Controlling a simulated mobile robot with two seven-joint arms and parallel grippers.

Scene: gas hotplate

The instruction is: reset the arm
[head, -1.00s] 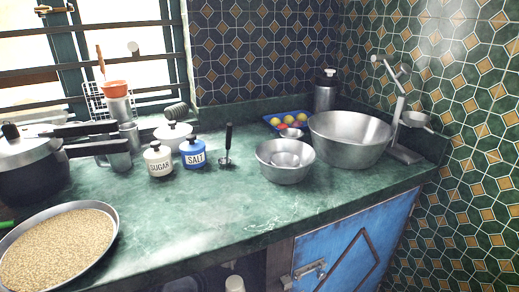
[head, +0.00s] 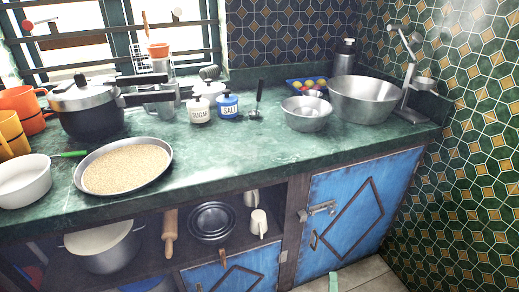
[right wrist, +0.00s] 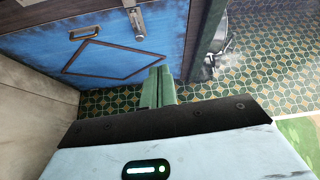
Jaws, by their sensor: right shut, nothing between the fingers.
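My right gripper shows in the right wrist view (right wrist: 158,88), its green fingers pressed together with nothing between them. In the head view only its pale green tip (head: 333,282) shows at the bottom edge, over the floor in front of the blue cabinet door (head: 350,205). The gripper is apart from the door, which also shows in the right wrist view (right wrist: 110,62). My left gripper is not in view.
The green counter (head: 225,155) holds a pan of grain (head: 125,168), a pressure cooker (head: 88,108), sugar (head: 199,110) and salt jars (head: 228,107), and metal bowls (head: 306,114). An open shelf below holds a rolling pin (head: 170,232) and pots. The tiled floor looks clear.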

